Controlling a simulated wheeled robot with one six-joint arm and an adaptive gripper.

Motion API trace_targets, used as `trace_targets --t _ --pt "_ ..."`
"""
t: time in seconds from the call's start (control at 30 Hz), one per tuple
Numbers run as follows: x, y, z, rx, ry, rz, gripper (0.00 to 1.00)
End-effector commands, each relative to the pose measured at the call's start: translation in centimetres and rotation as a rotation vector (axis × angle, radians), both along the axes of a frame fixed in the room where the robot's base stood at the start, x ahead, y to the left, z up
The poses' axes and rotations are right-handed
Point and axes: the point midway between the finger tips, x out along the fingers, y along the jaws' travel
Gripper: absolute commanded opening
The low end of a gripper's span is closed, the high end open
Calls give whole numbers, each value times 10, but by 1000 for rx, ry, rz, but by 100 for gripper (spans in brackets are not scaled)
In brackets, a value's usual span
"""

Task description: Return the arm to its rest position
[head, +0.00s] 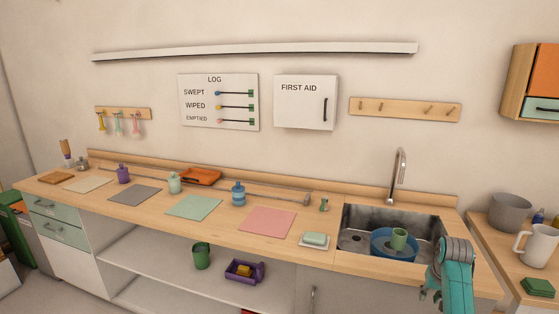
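My arm shows in the head view at the lower right, in front of the sink's right front corner. Only a teal and grey part of it is in view, rising from the bottom edge of the picture. I cannot make out fingertips, so my gripper's state is not shown. No object is visibly held.
The wooden counter (330,262) carries coloured mats, bottles, an orange tray (201,176) and a soap dish (314,240). A tall faucet (399,170) stands behind the sink. At right, a side counter holds a grey pot (510,212) and a white pitcher (536,245).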

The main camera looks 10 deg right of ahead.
Motion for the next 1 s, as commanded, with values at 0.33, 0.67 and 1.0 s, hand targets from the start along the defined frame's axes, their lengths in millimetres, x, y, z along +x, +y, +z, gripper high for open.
trace_targets --t 0.33,0.67,1.0 --pt "-27 92 -119 -75 -127 82 31" --pt "-83 179 -188 -140 -263 159 31" --pt "-165 260 -216 -193 -409 236 31"
